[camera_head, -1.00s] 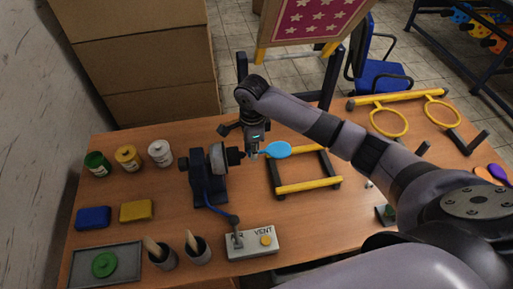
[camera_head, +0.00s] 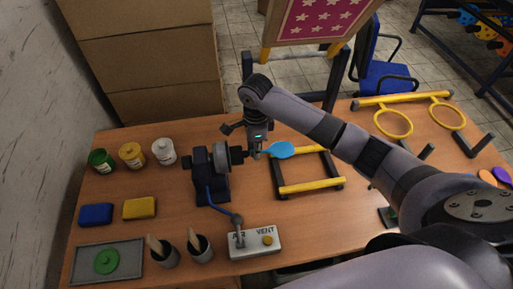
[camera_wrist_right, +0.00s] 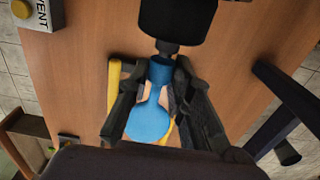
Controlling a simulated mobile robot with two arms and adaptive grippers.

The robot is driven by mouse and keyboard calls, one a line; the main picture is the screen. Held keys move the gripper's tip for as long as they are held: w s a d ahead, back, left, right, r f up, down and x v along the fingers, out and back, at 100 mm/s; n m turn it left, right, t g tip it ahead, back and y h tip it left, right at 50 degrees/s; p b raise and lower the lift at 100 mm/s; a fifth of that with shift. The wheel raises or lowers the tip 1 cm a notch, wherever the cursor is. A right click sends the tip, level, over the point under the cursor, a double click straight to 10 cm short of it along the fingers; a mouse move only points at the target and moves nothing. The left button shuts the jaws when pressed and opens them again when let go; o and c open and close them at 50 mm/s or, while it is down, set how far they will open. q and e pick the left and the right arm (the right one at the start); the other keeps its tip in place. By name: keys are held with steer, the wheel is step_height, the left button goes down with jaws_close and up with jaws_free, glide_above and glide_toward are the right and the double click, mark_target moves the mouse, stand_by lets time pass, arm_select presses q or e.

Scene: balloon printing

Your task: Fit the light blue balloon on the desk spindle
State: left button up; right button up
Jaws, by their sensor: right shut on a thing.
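The light blue balloon (camera_head: 282,150) is held level above the desk in the head view. My right gripper (camera_head: 258,150) is shut on its neck. In the wrist view, the balloon (camera_wrist_right: 148,123) lies between the dark fingers, its open mouth pointing toward the spindle. The desk spindle (camera_head: 236,155) is the dark nozzle on the right side of the black stand (camera_head: 211,180). In the wrist view, the spindle tip (camera_wrist_right: 167,47) is right at the balloon's mouth. I cannot tell whether the mouth is around the tip or just short of it. My left gripper is not in view.
A yellow-barred frame (camera_head: 311,186) stands right of the spindle. A grey box with AIR and VENT controls (camera_head: 255,248) is in front, joined by a blue hose. Paint jars (camera_head: 132,156), sponges (camera_head: 140,208), brush cups (camera_head: 199,250) and a tray (camera_head: 132,273) fill the left.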

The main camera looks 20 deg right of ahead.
steer(key=shift+w+a, duration=0.15)
steer(key=shift+a, duration=0.35)
stand_by(0.4)
steer(key=o, duration=0.8)
steer(key=shift+r, duration=4.5)
